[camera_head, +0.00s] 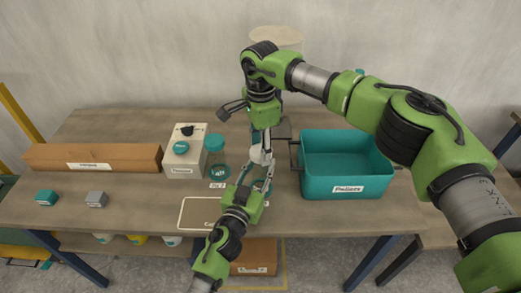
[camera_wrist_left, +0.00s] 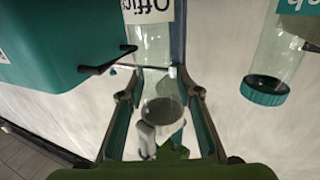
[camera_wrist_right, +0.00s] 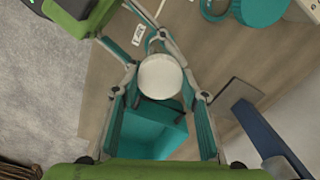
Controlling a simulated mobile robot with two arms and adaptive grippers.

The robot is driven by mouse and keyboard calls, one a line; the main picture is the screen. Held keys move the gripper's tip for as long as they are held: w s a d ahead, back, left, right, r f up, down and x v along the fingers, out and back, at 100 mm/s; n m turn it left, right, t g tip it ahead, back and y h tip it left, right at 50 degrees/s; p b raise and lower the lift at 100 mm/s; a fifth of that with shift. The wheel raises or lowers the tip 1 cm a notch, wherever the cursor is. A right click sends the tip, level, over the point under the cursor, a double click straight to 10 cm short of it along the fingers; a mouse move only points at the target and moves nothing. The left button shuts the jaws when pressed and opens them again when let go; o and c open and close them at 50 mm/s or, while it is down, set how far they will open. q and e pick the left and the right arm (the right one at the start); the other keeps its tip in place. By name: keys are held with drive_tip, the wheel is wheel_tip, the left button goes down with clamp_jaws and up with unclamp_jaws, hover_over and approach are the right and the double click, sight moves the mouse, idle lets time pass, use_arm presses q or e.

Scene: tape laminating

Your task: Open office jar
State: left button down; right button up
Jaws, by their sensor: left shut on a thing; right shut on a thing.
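The office jar is a clear jar (camera_wrist_left: 150,48) with a white label reading "Office", which appears upside down in the left wrist view. Its pale round lid (camera_wrist_right: 160,76) sits between the fingers of my right gripper; the lid also shows in the left wrist view (camera_wrist_left: 162,112). My left gripper (camera_head: 266,166) comes from the front and is shut on the jar. My right gripper (camera_head: 262,138) points down from above and is shut on the lid. In the head view the grippers hide most of the jar, and I cannot tell whether the lid is seated or loose.
A teal bin (camera_head: 346,187) stands close on the right. On the left are a teal-lidded jar (camera_head: 218,160), a cream box (camera_head: 184,160) and a long brown box (camera_head: 95,156). The table's front left is mostly clear.

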drive_tip(key=shift+r, duration=0.2)
drive_tip(key=shift+r, duration=1.95)
use_arm(q)
drive_tip(key=c, duration=1.4)
unclamp_jaws()
